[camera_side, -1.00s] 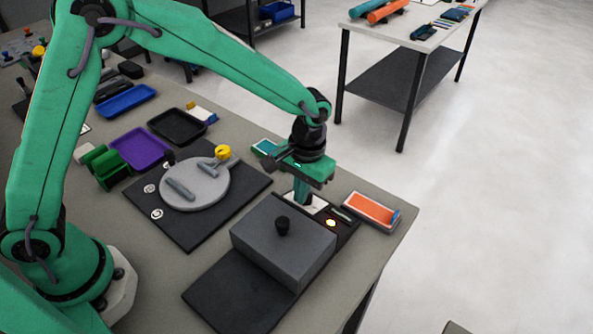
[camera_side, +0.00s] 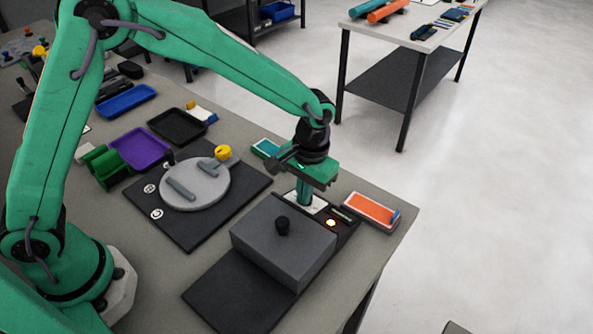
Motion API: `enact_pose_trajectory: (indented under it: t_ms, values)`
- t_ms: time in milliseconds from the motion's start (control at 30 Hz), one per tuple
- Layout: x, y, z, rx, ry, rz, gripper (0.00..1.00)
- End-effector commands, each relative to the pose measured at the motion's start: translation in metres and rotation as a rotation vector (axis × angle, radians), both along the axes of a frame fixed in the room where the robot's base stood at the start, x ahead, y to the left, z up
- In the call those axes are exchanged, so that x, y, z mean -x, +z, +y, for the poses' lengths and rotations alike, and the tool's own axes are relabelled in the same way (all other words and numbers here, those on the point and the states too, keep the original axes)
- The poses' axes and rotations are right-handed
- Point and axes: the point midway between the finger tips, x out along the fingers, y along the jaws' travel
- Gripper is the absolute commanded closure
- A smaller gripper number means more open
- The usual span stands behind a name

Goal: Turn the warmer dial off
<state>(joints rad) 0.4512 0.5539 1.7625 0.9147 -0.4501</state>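The dial is not visible; the fingers hide that part of the plate. The gap between the fingers cannot be made out from this side.
An orange-topped tray (camera_side: 371,210) sits right of the panel, near the table edge. A round grey disc (camera_side: 195,184) on a dark mat (camera_side: 190,232) lies to the left. A teal-topped box (camera_side: 267,147) stands behind my gripper. A dark flat plate (camera_side: 238,291) lies in front of the warmer.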

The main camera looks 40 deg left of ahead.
Motion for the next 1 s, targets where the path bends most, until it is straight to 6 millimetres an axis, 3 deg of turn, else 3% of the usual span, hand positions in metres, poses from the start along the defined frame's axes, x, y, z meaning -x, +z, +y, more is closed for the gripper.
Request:
enact_pose_trajectory:
  t_ms: [567, 1000]
  values:
    - [0.006, 0.004, -0.003, 0.0, 0.0, -0.001, 1.0]
    - [-0.006, 0.035, -0.003, 0.001, 0.0, -0.003, 1.0]
